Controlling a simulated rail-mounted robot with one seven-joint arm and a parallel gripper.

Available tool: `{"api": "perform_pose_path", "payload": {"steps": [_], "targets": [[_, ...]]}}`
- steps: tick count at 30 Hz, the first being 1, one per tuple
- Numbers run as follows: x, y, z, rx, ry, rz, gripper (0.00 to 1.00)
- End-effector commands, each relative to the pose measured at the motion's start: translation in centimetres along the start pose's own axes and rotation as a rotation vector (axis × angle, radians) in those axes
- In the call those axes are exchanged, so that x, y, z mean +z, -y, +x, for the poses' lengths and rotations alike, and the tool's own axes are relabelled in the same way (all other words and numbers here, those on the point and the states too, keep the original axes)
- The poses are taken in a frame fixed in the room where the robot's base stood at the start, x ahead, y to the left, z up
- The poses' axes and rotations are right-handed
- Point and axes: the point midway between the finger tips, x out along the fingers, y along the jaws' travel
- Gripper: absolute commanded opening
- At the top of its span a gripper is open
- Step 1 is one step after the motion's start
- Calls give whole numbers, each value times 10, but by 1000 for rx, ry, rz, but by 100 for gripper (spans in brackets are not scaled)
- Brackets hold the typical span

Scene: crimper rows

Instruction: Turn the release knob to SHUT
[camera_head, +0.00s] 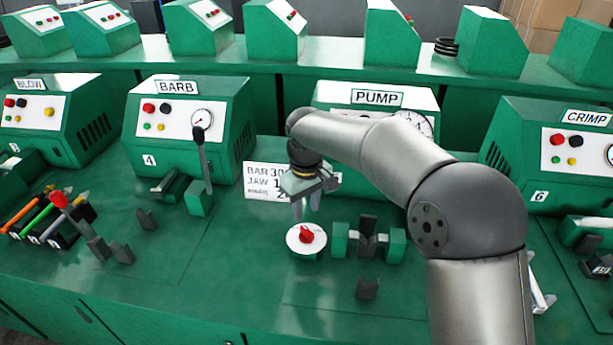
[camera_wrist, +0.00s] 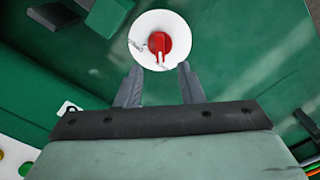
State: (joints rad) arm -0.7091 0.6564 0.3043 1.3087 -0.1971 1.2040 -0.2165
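The release knob (camera_head: 306,235) is a small red knob on a round white dial, set on a green base in front of the PUMP station. It also shows in the wrist view (camera_wrist: 158,43) near the top, with its pointer end toward my gripper. The dial's marks are too small to read. My gripper (camera_head: 306,208) is above and just behind the knob, pointing down. In the wrist view its two fingers (camera_wrist: 158,78) are apart with nothing between them, and the knob lies just beyond their tips.
Green clamp blocks (camera_head: 368,240) stand right of the dial. A white card (camera_head: 262,182) stands behind it, partly hidden by my gripper. The BARB station's lever (camera_head: 203,160) rises to the left. Coloured-handled tools (camera_head: 40,222) lie far left.

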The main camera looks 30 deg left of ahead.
Motion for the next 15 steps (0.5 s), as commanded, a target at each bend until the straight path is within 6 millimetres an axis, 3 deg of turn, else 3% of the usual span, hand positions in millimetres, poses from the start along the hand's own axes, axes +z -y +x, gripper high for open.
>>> {"api": "perform_pose_path", "payload": {"steps": [6, 15], "targets": [[-1, 0, -55, 2, -4, -1, 35], [0, 0, -97, 0, -1, -1, 35]]}}
